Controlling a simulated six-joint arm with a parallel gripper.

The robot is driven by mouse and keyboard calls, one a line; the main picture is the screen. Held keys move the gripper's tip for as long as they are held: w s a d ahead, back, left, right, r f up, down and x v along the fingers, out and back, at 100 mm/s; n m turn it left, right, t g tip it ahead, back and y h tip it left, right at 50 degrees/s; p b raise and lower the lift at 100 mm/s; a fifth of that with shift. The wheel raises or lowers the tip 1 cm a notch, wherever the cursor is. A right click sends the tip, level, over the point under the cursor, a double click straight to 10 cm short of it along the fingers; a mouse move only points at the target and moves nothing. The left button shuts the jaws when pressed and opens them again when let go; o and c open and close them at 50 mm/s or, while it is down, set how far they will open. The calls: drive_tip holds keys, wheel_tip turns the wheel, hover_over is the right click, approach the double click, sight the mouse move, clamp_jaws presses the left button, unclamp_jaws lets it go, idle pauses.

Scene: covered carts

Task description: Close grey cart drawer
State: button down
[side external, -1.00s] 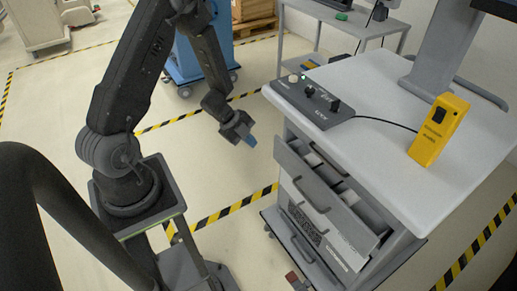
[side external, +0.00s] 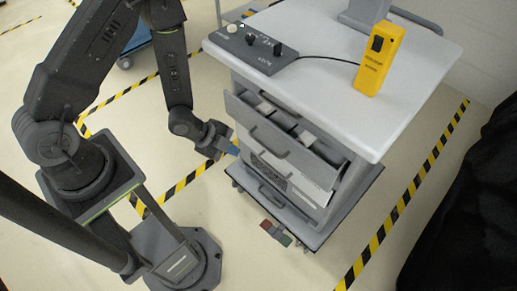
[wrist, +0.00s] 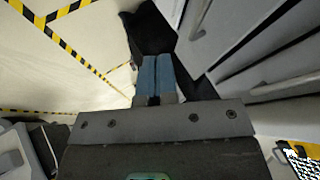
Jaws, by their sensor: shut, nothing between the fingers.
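The grey cart (side external: 372,135) has a white top and stands right of my arm. Its upper drawer (side external: 292,150) is pulled out, with light items visible inside. The drawer front has a bar handle (side external: 266,141). My gripper (side external: 234,150) has blue fingertips and is at the left end of the cart's front, just below the open drawer's left corner. I cannot tell whether it touches. In the wrist view, the blue fingers (wrist: 157,74) are together and empty, with grey drawer fronts and handles (wrist: 198,18) to their right.
A control box (side external: 255,48) with knobs and a yellow handheld device (side external: 379,60) are on the cart top. A lower drawer (side external: 285,197) looks shut. Red and green pedals (side external: 276,232) lie by the cart's base. Yellow-black tape marks the floor.

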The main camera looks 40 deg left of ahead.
sight(276, 144)
drive_tip(key=w+d+f, duration=0.3)
drive_tip(key=w+f, duration=0.2)
drive_tip(key=w, duration=0.2)
drive_tip(key=shift+w, duration=0.35)
drive_tip(key=shift+w, duration=2.55)
drive_tip(key=shift+r, duration=0.1)
